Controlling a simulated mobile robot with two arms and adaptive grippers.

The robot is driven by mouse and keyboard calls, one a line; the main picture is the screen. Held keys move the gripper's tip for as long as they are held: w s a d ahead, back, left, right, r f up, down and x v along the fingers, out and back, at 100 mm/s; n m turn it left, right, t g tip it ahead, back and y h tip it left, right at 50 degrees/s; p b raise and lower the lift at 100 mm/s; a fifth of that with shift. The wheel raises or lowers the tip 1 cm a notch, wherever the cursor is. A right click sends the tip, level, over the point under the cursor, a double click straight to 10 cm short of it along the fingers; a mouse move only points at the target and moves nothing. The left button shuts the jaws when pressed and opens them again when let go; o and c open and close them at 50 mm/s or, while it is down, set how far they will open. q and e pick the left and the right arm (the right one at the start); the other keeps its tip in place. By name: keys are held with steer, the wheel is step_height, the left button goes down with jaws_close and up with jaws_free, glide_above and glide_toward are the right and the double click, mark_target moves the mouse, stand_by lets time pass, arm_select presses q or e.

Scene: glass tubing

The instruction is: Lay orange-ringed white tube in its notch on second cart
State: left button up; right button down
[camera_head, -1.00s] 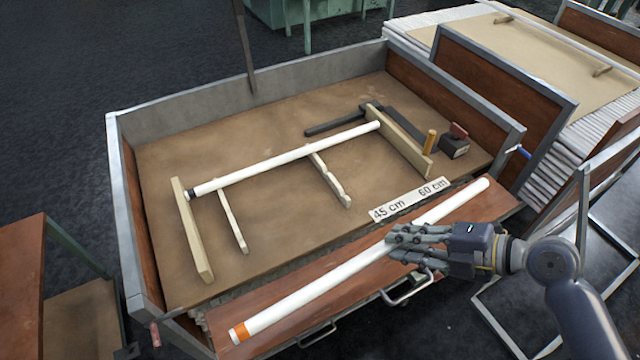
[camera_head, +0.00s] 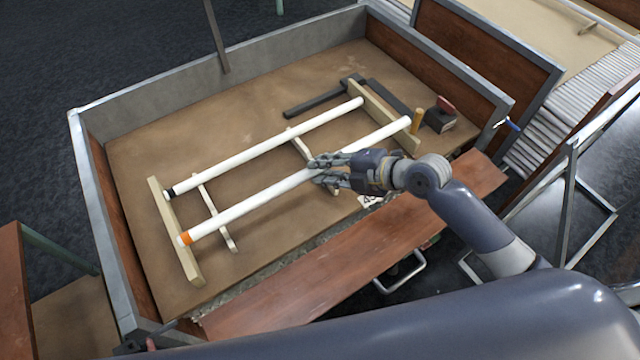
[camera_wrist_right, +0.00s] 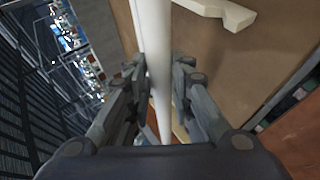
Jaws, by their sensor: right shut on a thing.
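The orange-ringed white tube (camera_head: 257,200) is in my right gripper (camera_head: 322,170), which is shut on it near its middle. In the head view its orange end (camera_head: 185,239) is over the left end rail (camera_head: 176,232) and its far end is over the right end rail (camera_head: 372,101). I cannot tell whether it touches the rails. It also shows running between the fingers in the right wrist view (camera_wrist_right: 152,40). A black-ringed white tube (camera_head: 265,147) lies across the rails behind it, roughly parallel. The left gripper is not in view.
Two notched wooden supports (camera_head: 212,205) stand between the rails. A dark metal bar (camera_head: 312,103), a wooden peg (camera_head: 417,121) and a black block (camera_head: 439,120) are at the cart's right. The cart's lowered front board (camera_head: 350,260) is bare. Side walls bound the cart.

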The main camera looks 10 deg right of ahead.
step_height(320, 180, down, 6)
steer(key=shift+r, duration=0.15)
steer(key=shift+f+b, duration=0.7)
steer(key=shift+b, duration=0.15)
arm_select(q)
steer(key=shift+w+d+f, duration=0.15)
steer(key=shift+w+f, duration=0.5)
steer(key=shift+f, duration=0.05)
arm_select(e)
steer(key=c, duration=1.4)
jaws_free()
steer(key=shift+s, duration=0.1)
steer(key=shift+r, duration=0.1)
